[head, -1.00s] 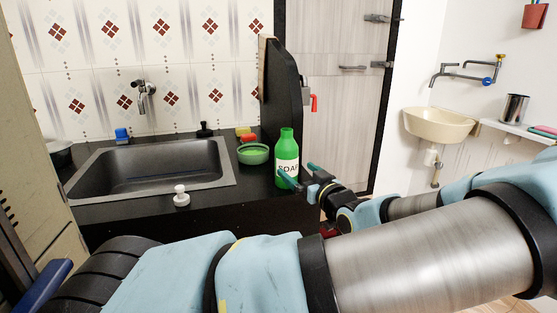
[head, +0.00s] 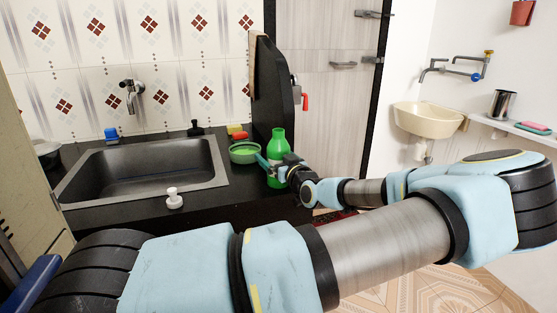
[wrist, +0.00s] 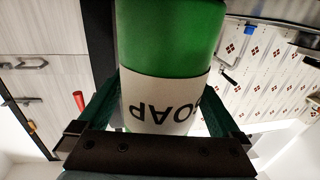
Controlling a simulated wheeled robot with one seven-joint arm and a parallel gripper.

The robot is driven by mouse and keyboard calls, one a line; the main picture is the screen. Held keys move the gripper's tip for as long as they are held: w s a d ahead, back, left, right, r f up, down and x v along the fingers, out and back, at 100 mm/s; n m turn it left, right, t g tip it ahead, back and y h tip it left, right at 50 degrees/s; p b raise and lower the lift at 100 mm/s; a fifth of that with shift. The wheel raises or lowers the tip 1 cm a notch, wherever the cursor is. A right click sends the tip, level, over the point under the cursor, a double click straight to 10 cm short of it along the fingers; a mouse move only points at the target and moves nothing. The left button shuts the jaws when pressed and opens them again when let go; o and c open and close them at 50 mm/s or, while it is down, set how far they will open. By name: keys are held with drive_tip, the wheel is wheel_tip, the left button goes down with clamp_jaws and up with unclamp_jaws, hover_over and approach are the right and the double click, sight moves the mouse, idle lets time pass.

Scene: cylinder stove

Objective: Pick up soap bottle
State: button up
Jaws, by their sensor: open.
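The green soap bottle (head: 278,146) stands upright on the black counter at its right end, in the head view. In the wrist view the soap bottle (wrist: 168,35) fills the middle, its white label upside down. My gripper (head: 272,165) is at the bottle's label height, coming from the right. In the wrist view my gripper (wrist: 160,118) is open, with one finger on each side of the bottle. A slight gap seems to show at the left finger; whether the right finger touches cannot be told. The label is mostly hidden by my gripper in the head view.
A black partition (head: 272,90) rises behind the bottle.

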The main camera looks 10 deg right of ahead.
drive_tip(key=shift+c, duration=0.2)
clamp_jaws()
idle(0.6)
